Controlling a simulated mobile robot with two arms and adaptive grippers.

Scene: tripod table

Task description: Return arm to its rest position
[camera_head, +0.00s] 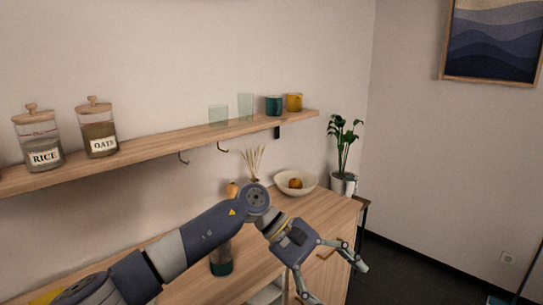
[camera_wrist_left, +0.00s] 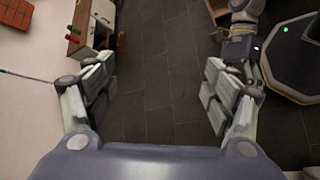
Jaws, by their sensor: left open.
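My left arm comes in from the left in the head view, over the wooden cabinet top (camera_head: 318,208). My left gripper (camera_head: 337,283) is past the cabinet's front side, with its two fingers spread apart and nothing between them. In the left wrist view the same gripper (camera_wrist_left: 160,92) is open and empty, with dark floor tiles (camera_wrist_left: 160,60) between its fingers.
A wooden shelf (camera_head: 150,147) carries jars and cups above the cabinet. A dark green container (camera_head: 221,265) is close below my arm. Floor at right looks mostly clear.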

